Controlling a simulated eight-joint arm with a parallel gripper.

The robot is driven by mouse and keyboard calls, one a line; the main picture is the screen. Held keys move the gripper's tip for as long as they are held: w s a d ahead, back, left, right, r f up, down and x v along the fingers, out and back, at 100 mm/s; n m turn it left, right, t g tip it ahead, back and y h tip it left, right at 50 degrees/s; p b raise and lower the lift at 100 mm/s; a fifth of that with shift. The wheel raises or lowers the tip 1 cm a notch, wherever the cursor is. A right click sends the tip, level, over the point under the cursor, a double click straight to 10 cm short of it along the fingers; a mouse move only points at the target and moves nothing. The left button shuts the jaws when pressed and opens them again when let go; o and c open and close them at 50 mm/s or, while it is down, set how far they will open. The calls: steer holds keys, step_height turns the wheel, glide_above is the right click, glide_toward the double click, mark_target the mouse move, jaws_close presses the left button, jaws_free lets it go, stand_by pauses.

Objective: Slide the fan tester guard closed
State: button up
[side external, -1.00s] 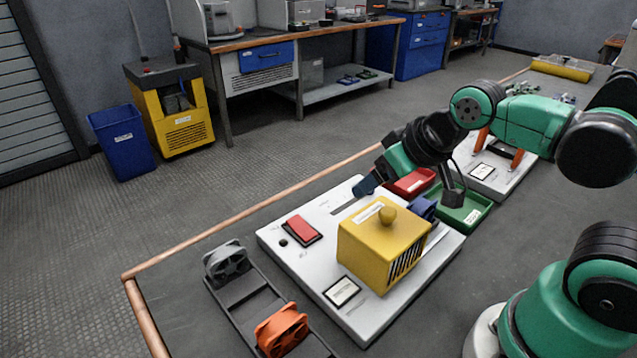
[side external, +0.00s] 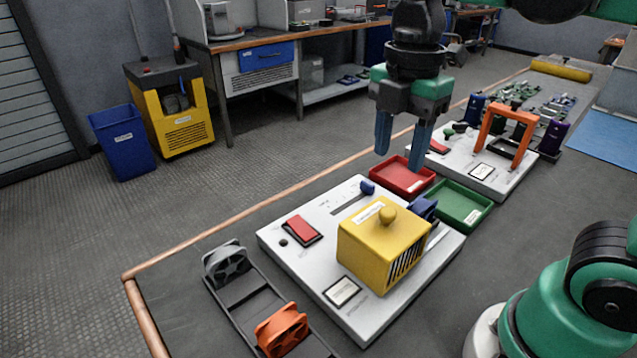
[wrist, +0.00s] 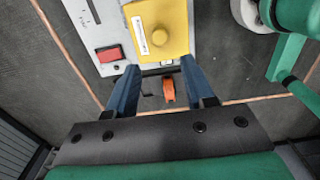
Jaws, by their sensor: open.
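The yellow fan tester guard (side external: 376,250), a box with a round knob (side external: 387,215) on top and a slotted side, sits on the white tester base (side external: 375,322). A blue part (side external: 424,208) shows partly behind the guard. My gripper (side external: 402,160) points down, open and empty, raised above the area of the red tray, behind the guard in the side view. In the wrist view the guard (wrist: 160,28) lies beyond the fingers, between them in the picture, and my gripper (wrist: 168,72) touches nothing there.
A red button (side external: 302,230) and a blue slider knob (side external: 367,187) are on the base. A rack with a grey fan (side external: 227,263) and an orange fan (side external: 281,330) stands at left. Red (side external: 404,176) and green (side external: 459,205) trays lie behind, near an orange frame (side external: 508,125).

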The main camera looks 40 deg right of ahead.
mark_target(389, 210)
steer(key=shift+f, duration=4.35)
jaws_close()
steer(key=shift+d, duration=5.05)
steer(key=shift+o, duration=0.2)
jaws_free()
